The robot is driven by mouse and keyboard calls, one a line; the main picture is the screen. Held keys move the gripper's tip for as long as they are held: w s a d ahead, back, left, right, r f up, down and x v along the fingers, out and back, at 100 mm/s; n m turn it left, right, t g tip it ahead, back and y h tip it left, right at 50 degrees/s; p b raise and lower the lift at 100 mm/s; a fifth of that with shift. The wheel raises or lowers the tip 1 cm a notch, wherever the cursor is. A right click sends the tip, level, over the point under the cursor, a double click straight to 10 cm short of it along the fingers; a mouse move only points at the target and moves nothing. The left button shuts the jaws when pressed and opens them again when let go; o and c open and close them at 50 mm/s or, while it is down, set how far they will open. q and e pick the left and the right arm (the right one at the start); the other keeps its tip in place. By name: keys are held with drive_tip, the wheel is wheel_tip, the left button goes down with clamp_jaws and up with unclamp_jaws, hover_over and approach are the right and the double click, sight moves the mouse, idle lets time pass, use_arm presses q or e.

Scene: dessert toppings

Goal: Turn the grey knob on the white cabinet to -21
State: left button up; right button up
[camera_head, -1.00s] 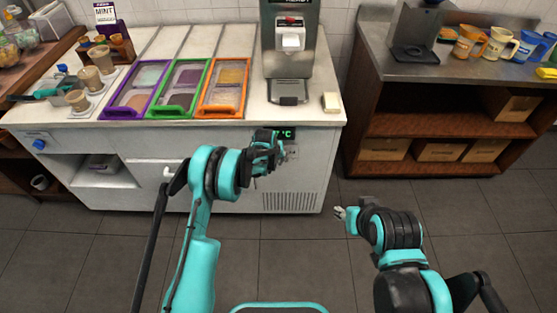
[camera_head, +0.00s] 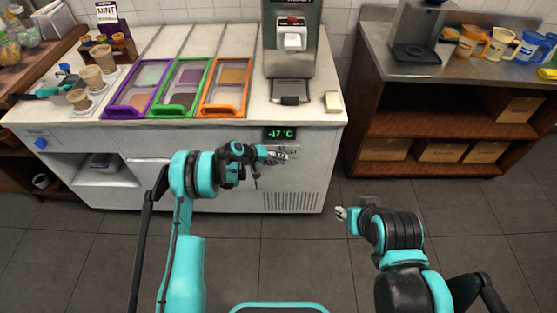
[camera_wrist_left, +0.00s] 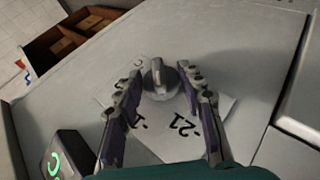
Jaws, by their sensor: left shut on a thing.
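The white cabinet (camera_head: 150,140) stands ahead of me under the dessert counter. Its display (camera_head: 280,134) reads -17 °C in green. The grey knob (camera_wrist_left: 160,80) is on the cabinet front, with a printed dial around it; a "21" mark shows in the left wrist view. In the head view the fingers mostly hide the knob. My right gripper (camera_head: 342,213) is away from the cabinet, over the floor; its finger opening is too small to judge.
Topping bins with purple, green and orange frames (camera_head: 222,113) sit on the counter, with a dispenser (camera_head: 291,60) beside them. A brown shelf unit (camera_head: 440,120) stands to the right. The floor (camera_head: 300,250) in front is clear.

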use_arm(q)
drive_tip(key=shift+a+f+n+h, duration=0.1)
drive_tip(key=shift+n+h, duration=0.1)
drive_tip(key=shift+h, duration=0.5)
drive_tip(key=shift+a+f+n+h, duration=0.1)
drive_tip(key=shift+n+h, duration=0.1)
drive_tip(key=shift+h, duration=0.5)
drive_tip(key=shift+t, duration=0.3)
drive_tip(key=o, duration=1.1)
drive_tip(key=v, duration=1.2)
drive_tip(key=shift+w, duration=0.1)
